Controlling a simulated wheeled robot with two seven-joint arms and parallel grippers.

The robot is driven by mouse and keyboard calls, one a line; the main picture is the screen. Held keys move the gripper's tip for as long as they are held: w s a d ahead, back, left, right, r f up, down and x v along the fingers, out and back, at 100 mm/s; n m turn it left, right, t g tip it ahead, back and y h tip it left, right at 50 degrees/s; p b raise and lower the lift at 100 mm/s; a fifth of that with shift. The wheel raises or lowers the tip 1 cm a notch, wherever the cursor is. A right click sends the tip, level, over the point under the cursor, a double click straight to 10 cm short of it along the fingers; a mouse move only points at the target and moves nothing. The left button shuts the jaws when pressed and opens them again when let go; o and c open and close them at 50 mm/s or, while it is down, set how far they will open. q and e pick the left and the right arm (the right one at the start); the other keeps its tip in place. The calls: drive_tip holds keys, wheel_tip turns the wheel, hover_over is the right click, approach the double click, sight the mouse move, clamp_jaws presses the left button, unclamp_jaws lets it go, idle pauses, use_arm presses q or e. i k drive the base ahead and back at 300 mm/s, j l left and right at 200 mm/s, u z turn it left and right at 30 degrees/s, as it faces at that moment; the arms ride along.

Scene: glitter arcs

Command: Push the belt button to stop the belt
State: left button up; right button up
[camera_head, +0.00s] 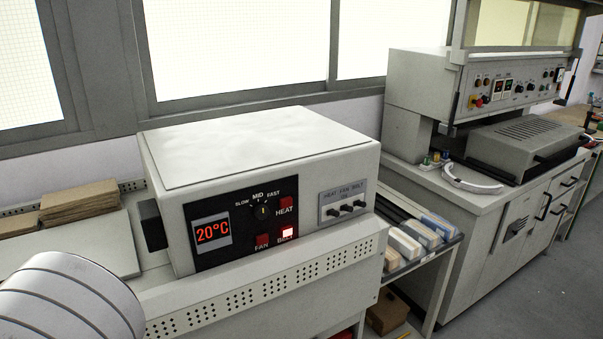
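The white control box (260,150) stands on a perforated white housing, its black panel facing me. The belt button (288,232) is at the panel's lower right and glows bright red-white; its label is partly washed out. The fan button (262,240) is just left of it and the heat button (286,204) above it; both are dull red and look unlit. A speed knob (263,211) points up toward MID. The display (212,231) reads 20°C.
A plate with heat, fan and belt switches (345,209) is right of the panel. A rack of coloured blocks (405,244) stands right of the box, before another bench (480,220). Space before the panel is clear.

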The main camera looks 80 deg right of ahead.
sight(285, 231)
drive_tip(key=z, duration=2.75)
